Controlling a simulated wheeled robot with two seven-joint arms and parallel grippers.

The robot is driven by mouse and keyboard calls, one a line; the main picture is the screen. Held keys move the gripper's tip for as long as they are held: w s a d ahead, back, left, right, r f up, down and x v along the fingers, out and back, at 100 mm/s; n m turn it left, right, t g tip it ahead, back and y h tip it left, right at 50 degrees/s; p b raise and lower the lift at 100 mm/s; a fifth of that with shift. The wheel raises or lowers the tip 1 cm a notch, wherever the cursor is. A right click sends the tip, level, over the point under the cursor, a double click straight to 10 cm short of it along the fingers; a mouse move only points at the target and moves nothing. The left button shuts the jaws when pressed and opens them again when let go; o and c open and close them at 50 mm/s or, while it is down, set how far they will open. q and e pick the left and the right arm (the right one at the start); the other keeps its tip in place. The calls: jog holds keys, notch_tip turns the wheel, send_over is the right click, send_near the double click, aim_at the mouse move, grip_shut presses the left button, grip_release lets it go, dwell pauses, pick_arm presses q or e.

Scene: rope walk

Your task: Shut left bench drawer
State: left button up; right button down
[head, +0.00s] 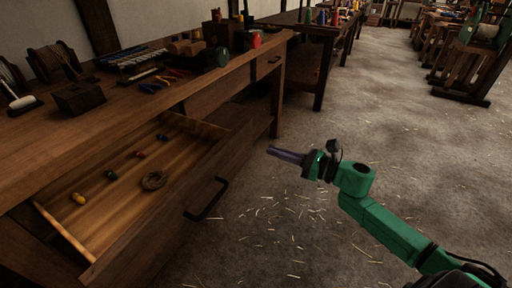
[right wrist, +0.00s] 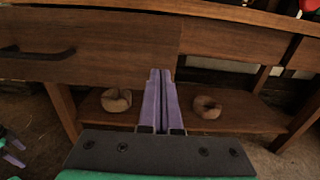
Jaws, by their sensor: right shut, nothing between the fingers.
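The left bench drawer (head: 150,185) is pulled well out from the wooden workbench (head: 130,105) in the head view. Its dark handle (head: 206,200) is on the front panel and also shows at the left in the right wrist view (right wrist: 38,54).
Tools, blocks and a red can (head: 255,40) stand on the bench top. Rope coils (right wrist: 116,100) rest on a lower shelf. Straw-strewn floor (head: 300,220) in front of the bench is open.

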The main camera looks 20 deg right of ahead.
aim_at(248, 142)
jog(key=x, duration=0.5)
jog(key=shift+w, duration=0.15)
jog(key=shift+w+a, duration=0.35)
pick_arm(q)
jog(key=shift+s+f, duration=0.1)
jog(key=shift+f, duration=0.1)
pick_arm(e)
jog(key=shift+w+a, duration=0.1)
